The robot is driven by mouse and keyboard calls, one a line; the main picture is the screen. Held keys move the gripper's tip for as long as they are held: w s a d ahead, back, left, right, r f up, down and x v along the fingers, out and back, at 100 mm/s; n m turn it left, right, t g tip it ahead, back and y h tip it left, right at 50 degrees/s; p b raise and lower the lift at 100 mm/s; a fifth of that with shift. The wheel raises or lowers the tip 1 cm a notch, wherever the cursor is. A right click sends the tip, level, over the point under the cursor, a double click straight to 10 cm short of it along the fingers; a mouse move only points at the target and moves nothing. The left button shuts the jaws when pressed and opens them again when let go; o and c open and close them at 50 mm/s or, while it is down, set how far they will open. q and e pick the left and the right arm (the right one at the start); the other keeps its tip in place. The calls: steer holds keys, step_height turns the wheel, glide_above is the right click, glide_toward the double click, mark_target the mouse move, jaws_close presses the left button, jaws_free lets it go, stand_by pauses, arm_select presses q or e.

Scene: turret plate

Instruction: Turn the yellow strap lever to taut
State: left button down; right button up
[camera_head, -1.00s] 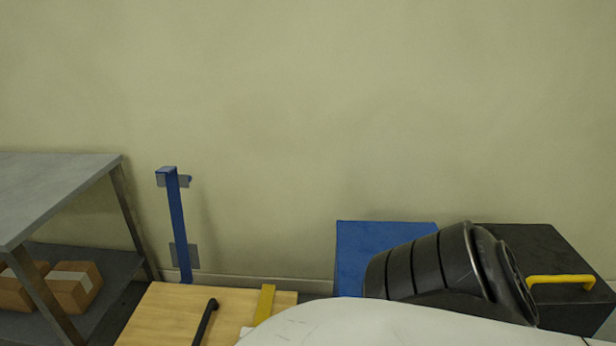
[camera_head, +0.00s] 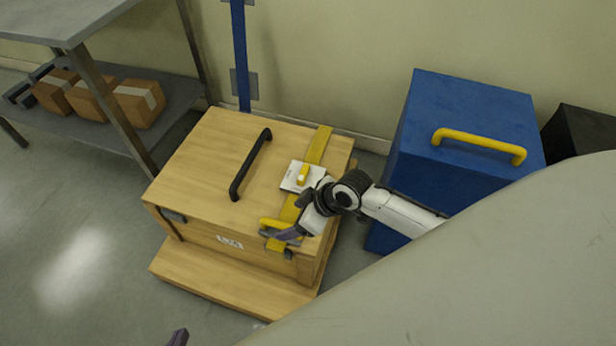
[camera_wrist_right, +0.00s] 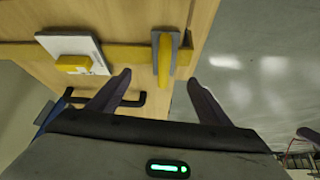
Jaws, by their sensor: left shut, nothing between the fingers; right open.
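On the wooden crate, a yellow lever (camera_head: 272,223) on a grey mount sits at the front edge of the yellow strap (camera_head: 319,146). It also shows in the right wrist view (camera_wrist_right: 165,58), across the strap. A white plate (camera_head: 290,179) on the strap carries a short yellow lever (camera_head: 303,174); its markings are too small to read. I cannot tell which lever the task names. My right gripper (camera_head: 290,219) is open at the front lever, which appears beyond and between its fingertips in the wrist view. My left gripper (camera_head: 178,338) shows only its tip, shut, at the bottom edge.
The wooden crate (camera_head: 205,170) has a black handle (camera_head: 251,165) and stands on a wooden base (camera_head: 225,284). A blue box (camera_head: 455,105) with a yellow handle stands to its right. A grey shelf (camera_head: 170,98) with cartons stands left. Floor at left is clear.

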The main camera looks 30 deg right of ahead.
steer(key=w+d+n+g+b, duration=0.1)
steer(key=w+d+b, duration=0.2)
steer(key=w+d, duration=0.4)
steer(key=h+b, duration=0.1)
steer(key=b, duration=0.3)
glide_toward(303, 172)
steer(key=shift+g, duration=0.4)
steer(key=b+x, duration=0.1)
steer(key=x, duration=0.1)
steer(key=b+x, duration=0.1)
steer(key=x, duration=0.1)
steer(key=b+x, duration=0.1)
steer(key=x, duration=0.1)
steer(key=shift+w+f, duration=0.15)
steer(key=shift+w, duration=0.2)
arm_select(q)
steer(key=w+d+f+m+g+h, duration=0.1)
steer(key=d+f, duration=0.2)
steer(key=f, duration=0.4)
steer(key=shift+d+f+g+b, duration=0.25)
steer(key=shift+d+g+b, duration=0.05)
steer(key=shift+g+b, duration=0.1)
arm_select(e)
steer(key=shift+x, duration=0.75)
